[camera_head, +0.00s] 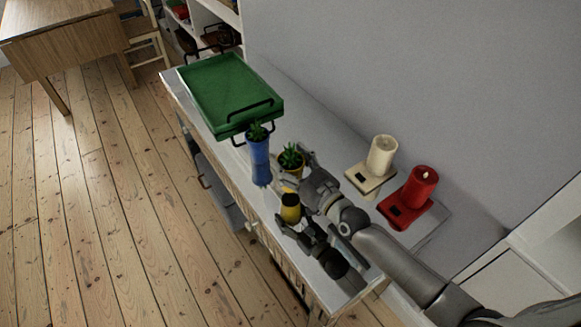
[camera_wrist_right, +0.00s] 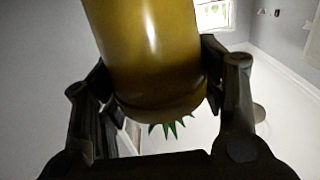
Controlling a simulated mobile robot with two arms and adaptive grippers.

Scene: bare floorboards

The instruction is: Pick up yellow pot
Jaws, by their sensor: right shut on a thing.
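The yellow pot (camera_head: 292,168) holds a spiky green plant and is upright above the glossy white cabinet top (camera_head: 335,150). My right gripper (camera_head: 295,171) is shut on it from the right, its fingers on both sides of the pot body. In the right wrist view the pot (camera_wrist_right: 150,50) fills the middle between the two fingers (camera_wrist_right: 155,85), with green leaf tips at its rim. A mirrored pot and gripper show in the cabinet top below; the pot's base looks a little clear of the surface. My left gripper is not in view.
A blue vase (camera_head: 259,160) with a plant stands close left of the pot. A green tray (camera_head: 215,85) with black handles is behind it.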

